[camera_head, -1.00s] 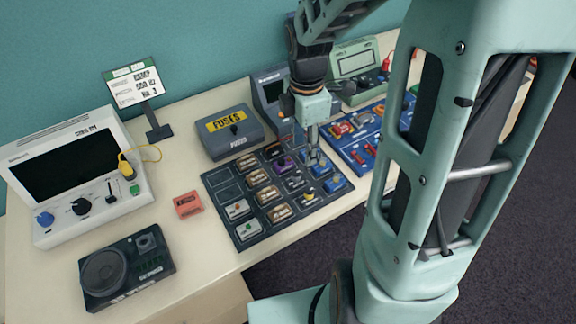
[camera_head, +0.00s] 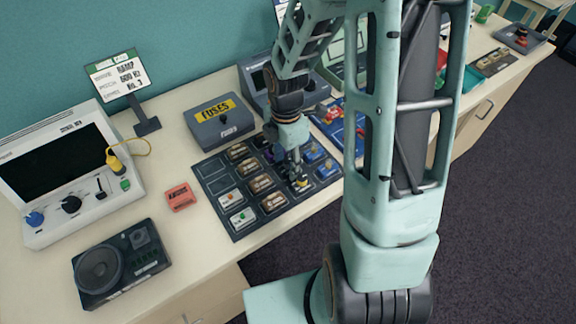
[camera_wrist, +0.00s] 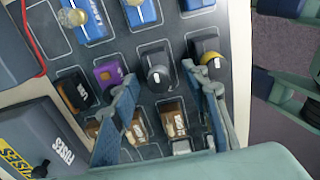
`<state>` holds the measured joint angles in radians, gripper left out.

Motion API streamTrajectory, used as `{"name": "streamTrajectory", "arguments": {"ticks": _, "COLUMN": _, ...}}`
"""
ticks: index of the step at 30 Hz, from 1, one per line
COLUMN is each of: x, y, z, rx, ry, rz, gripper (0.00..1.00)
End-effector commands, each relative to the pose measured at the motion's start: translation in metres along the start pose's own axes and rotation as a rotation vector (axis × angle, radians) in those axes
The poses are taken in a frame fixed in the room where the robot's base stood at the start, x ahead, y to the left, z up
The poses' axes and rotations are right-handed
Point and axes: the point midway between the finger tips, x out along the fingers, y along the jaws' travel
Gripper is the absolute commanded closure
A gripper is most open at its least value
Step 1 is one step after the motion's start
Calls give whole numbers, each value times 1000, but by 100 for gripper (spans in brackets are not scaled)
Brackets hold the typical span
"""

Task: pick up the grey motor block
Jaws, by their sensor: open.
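Two dark grey blocks sit side by side on the dark compartment tray (camera_head: 214,188). One has a pale round part on top (camera_wrist: 156,70); the other has a yellow round part (camera_wrist: 207,60). I cannot tell for certain which is the motor block. My gripper (camera_wrist: 162,74) is open and empty over the tray, its fingertips on either side of the block with the pale top in the wrist view. The right fingertip overlaps the edge of the yellow-topped block. In the head view my gripper (camera_head: 298,175) points down at the tray's right part and hides some blocks.
Purple (camera_wrist: 108,74), orange-and-black (camera_wrist: 76,91), brown (camera_wrist: 173,117) and blue (camera_wrist: 139,12) blocks crowd around. The fuses box (camera_head: 219,121) stands behind the tray. A red block (camera_head: 180,196), a speaker unit (camera_head: 120,264) and a screen device (camera_head: 58,170) stand left.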

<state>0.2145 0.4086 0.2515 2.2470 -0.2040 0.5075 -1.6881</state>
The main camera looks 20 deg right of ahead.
Motion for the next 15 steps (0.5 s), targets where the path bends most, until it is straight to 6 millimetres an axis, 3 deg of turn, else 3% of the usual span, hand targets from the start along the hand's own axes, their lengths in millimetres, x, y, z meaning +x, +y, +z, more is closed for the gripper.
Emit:
{"name": "streamTrajectory", "arguments": {"ticks": 3, "x": 9, "y": 0, "z": 0, "rx": -2, "ry": 0, "rz": -1, "gripper": 58}}
{"name": "streamTrajectory", "arguments": {"ticks": 11, "x": 10, "y": 0, "z": 0, "rx": -1, "ry": -1, "rz": 1, "gripper": 59}}
{"name": "streamTrajectory", "arguments": {"ticks": 15, "x": 10, "y": 0, "z": 0, "rx": -1, "ry": -1, "rz": 1, "gripper": 74}}
